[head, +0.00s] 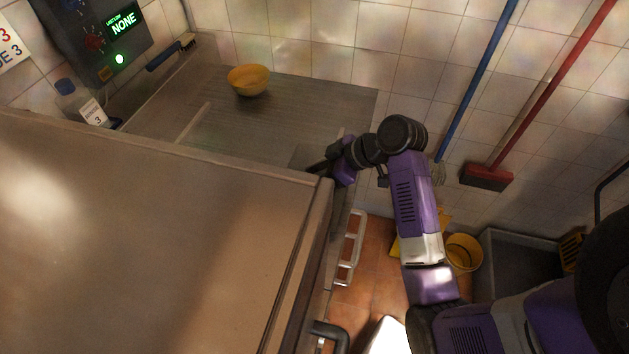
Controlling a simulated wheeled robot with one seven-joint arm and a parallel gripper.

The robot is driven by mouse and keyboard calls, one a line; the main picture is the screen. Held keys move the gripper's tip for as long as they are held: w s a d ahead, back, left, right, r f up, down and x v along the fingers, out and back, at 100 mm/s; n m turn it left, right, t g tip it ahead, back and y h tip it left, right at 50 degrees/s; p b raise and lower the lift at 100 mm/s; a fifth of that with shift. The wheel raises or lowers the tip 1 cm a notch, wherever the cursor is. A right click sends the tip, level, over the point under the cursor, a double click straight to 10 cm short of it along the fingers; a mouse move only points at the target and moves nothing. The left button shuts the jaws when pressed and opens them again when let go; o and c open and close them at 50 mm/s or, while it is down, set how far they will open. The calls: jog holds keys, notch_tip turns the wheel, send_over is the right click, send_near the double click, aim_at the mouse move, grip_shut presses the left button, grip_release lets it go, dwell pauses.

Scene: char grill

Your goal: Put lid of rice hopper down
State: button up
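I cannot make out for sure which thing here is the rice hopper or its lid. A large smooth metal box top (150,240) fills the lower left of the head view. My gripper (322,168) is at the end of my purple arm, by the far right corner of this metal top. It is low over the right end of the steel counter (240,125). A small grey plate-like surface (304,156) shows just left of it. My fingertips are dark and partly hidden behind the corner, so their opening and any contact are unclear.
A yellow bowl (248,80) and a blue-handled brush (171,53) are on the counter. A bottle (80,104) stands at left below a control panel (97,35) reading NONE. Handles (351,247) stick out on the front. A blue pole (480,75) and red broom (487,176) lean on the wall.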

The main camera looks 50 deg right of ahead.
grip_shut()
jog(key=shift+r, duration=0.15)
